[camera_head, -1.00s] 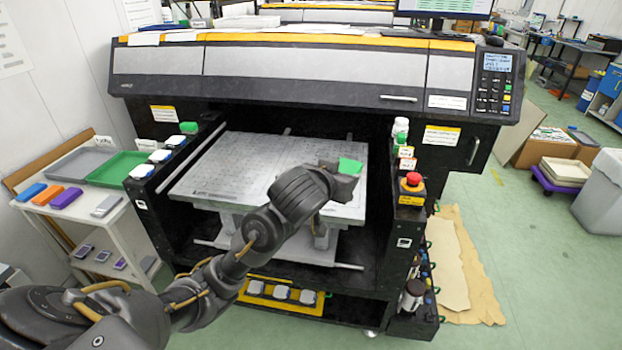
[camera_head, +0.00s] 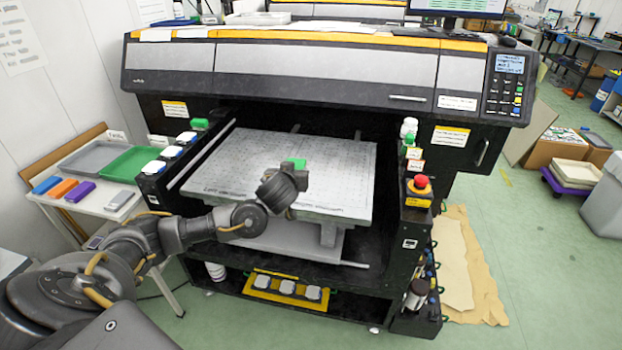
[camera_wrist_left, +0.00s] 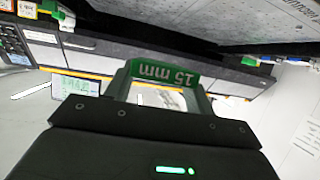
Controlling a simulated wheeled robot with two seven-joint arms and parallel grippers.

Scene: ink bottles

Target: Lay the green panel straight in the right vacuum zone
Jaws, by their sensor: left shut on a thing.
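The green panel (camera_head: 296,162) shows as a small green patch just beyond my left gripper (camera_head: 291,172), over the middle of the pale printer bed (camera_head: 345,160). In the left wrist view the green panel (camera_wrist_left: 165,73) carries the label "15 mm", upside down, and sits between the fingers of my left gripper (camera_wrist_left: 160,95). The gripper is shut on it. Whether the panel touches the bed is unclear. Lettering starting with "Left" shows at the bed's front left corner. The right part of the bed is bare. My right gripper is not in view.
The printer's dark frame surrounds the bed, with a red stop button (camera_head: 419,184) on its right side post. At left, a side table holds a grey tray (camera_head: 88,158), a green tray (camera_head: 132,162) and several small coloured blocks.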

